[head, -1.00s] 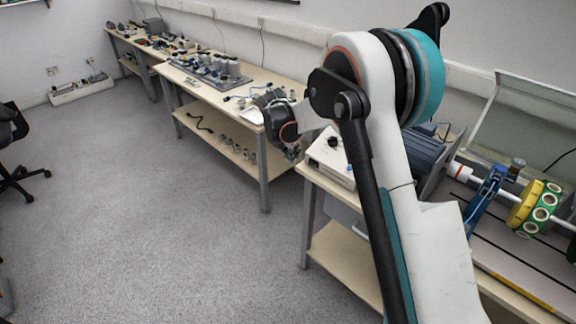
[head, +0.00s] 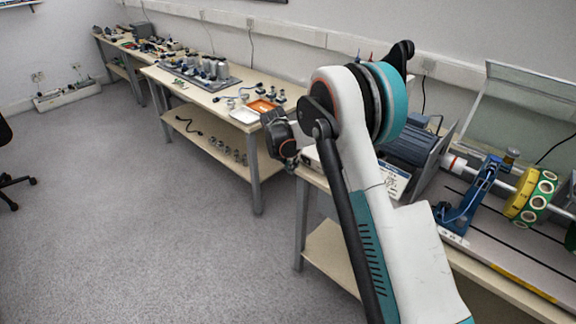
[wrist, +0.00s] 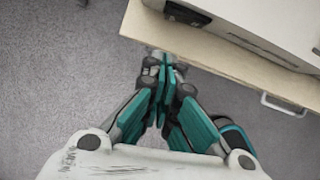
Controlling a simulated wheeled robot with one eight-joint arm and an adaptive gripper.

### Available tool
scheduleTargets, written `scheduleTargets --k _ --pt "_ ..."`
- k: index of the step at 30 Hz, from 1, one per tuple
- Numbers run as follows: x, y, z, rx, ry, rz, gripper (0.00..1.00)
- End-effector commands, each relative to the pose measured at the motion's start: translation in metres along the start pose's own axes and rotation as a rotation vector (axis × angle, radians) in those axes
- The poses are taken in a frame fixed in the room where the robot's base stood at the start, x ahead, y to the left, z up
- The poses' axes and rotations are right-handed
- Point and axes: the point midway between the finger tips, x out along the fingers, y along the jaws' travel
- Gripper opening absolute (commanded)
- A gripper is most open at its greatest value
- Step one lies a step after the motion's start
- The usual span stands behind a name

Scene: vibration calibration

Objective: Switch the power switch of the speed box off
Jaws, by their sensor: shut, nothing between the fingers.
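The speed box (head: 312,158) is a pale box at the left end of the near bench, mostly hidden behind my arm in the head view. In the wrist view the speed box (wrist: 270,22) fills the top right, standing on the bench top. A black switch-like part (wrist: 187,13) sits low on its side near the top edge; its on or off position cannot be read. My gripper (wrist: 163,62) is shut and empty, its teal fingers together just outside the bench edge, below the black part in the picture. In the head view my gripper (head: 290,162) is small and partly hidden.
The near bench's edge (wrist: 225,66) runs just beyond my fingertips, with a drawer handle (wrist: 284,105) at right. A motor (head: 412,150) and shaft rig with yellow and green discs (head: 530,198) stand right of the box. Open grey floor (head: 150,240) lies left.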

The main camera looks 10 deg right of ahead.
Motion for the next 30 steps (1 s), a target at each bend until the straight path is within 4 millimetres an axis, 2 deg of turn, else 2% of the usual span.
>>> scheduleTargets --k 3,9,30 --pt "0.007 -0.001 0.015 0.001 0.000 -0.001 0.00" --pt "0.010 -0.001 0.027 0.001 0.001 -0.001 0.00" --pt "0.013 0.002 0.035 0.007 0.000 -0.004 0.00"
